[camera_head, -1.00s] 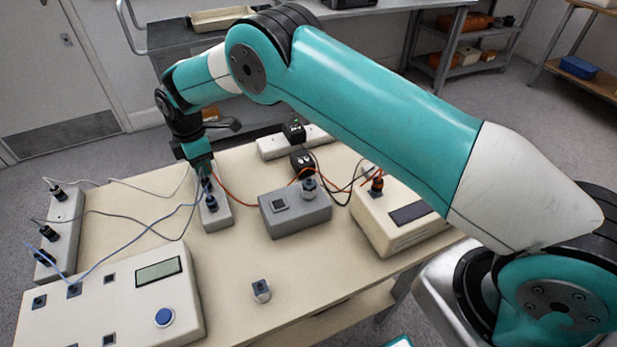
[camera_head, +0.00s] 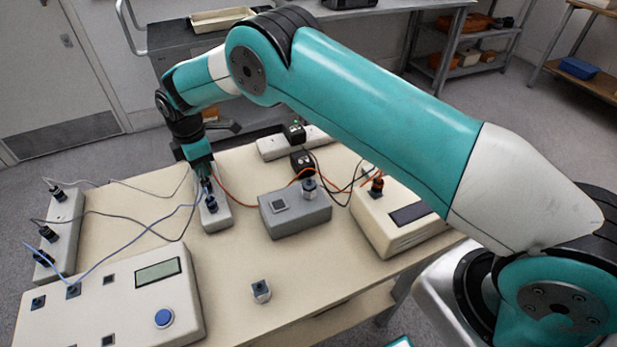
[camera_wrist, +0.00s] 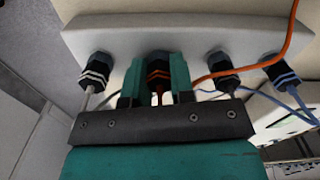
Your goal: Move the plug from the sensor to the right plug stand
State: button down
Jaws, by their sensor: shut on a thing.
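My gripper (camera_head: 203,178) points down at the far end of the grey right plug stand (camera_head: 219,218) and partly hides it. In the wrist view my gripper (camera_wrist: 157,80) is shut on a dark plug with orange bands (camera_wrist: 158,68). An orange cable runs off to the right near it. The held plug is in line with the other plugs along the stand (camera_wrist: 180,35); its tip is hidden, so I cannot tell how deep it sits. A small sensor block (camera_head: 261,292) stands alone at the table's front, with no cable on it.
A blue-cabled plug (camera_head: 211,204) stands close to my gripper on the stand. The left plug stand (camera_head: 62,232) holds several plugs. A grey box (camera_head: 296,215), a cream device (camera_head: 385,232) and a white control box (camera_head: 125,305) stand around. Loose cables cross the table.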

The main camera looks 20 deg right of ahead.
jog(key=shift+f, duration=0.15)
jog(key=c, duration=0.9)
grip_release()
jog(key=shift+r, duration=0.2)
jog(key=shift+r+p, duration=1.45)
jog(key=shift+r, duration=0.9)
notch_tip(320, 180, up, 18)
jog(key=b, duration=0.1)
jog(key=shift+f, duration=0.25)
